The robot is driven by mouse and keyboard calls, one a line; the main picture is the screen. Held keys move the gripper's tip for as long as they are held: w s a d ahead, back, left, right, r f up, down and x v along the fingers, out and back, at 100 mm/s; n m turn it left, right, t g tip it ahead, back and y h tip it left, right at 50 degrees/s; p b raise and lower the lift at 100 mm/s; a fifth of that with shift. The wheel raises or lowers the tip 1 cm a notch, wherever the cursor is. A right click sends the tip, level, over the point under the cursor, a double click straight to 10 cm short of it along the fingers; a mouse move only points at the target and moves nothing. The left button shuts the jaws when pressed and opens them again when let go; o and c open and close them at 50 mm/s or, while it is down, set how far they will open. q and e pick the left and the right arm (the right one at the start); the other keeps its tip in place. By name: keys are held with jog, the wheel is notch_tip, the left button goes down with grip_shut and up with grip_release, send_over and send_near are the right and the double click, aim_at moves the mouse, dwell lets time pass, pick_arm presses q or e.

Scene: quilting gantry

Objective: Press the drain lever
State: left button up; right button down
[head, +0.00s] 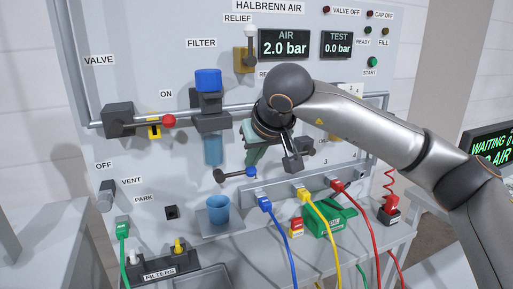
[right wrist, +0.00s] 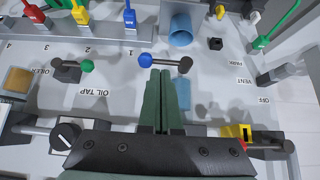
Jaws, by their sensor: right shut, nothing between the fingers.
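A short lever with a blue ball (head: 251,172) sticks out from a dark hub (head: 220,176) below the filter; I take it to be the drain lever, though no drain label is readable. In the right wrist view its blue ball (right wrist: 146,60) is left of the hub (right wrist: 185,66). My right gripper (head: 250,160) has its green fingers closed together with nothing between them. In the wrist view the fingertips (right wrist: 163,72) overlap the lever's rod beside the ball; I cannot tell whether they touch. My left gripper is not in view.
A blue cup (head: 218,209) stands on a small shelf below the lever. The blue-capped filter (head: 208,80) hangs above left. Blue, yellow and red hose plugs (head: 303,193) sit in a rail to the right. A green-balled oil tap lever (right wrist: 87,66) is nearby.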

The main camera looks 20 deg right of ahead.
aim_at(238, 173)
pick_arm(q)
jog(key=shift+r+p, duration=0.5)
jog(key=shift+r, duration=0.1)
pick_arm(e)
jog(key=w+x, duration=0.1)
jog(key=x, duration=0.7)
jog(key=shift+r, duration=0.4)
